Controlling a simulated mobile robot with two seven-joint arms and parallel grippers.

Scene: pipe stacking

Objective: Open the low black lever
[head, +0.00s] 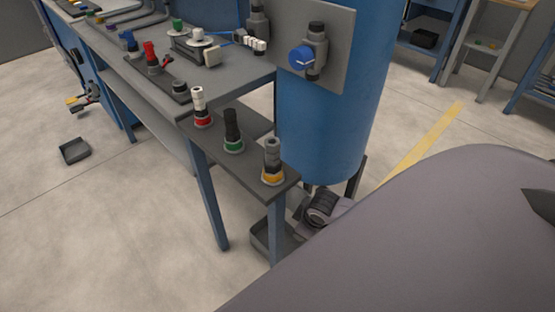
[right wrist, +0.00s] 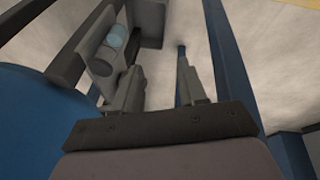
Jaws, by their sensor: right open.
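In the right wrist view my right gripper (right wrist: 158,88) is open, its two dark fingers apart with floor visible between them. A grey fitting with a pale blue round part (right wrist: 115,38) lies just beyond the left finger. The blue tank (right wrist: 35,135) fills the lower left of that view. In the head view the tank (head: 325,130) stands upright, and dark ribbed parts (head: 322,208) show under it, partly hidden by a large grey shape. I cannot make out the low black lever for certain in either view. My left gripper is not in view.
A workbench (head: 150,70) with a low shelf (head: 215,150) holding three banded pipe stacks stands left of the tank. A blue knob (head: 301,57) is on the tank's plate. A dark tray (head: 75,151) lies on the floor at left. Open floor is at front left.

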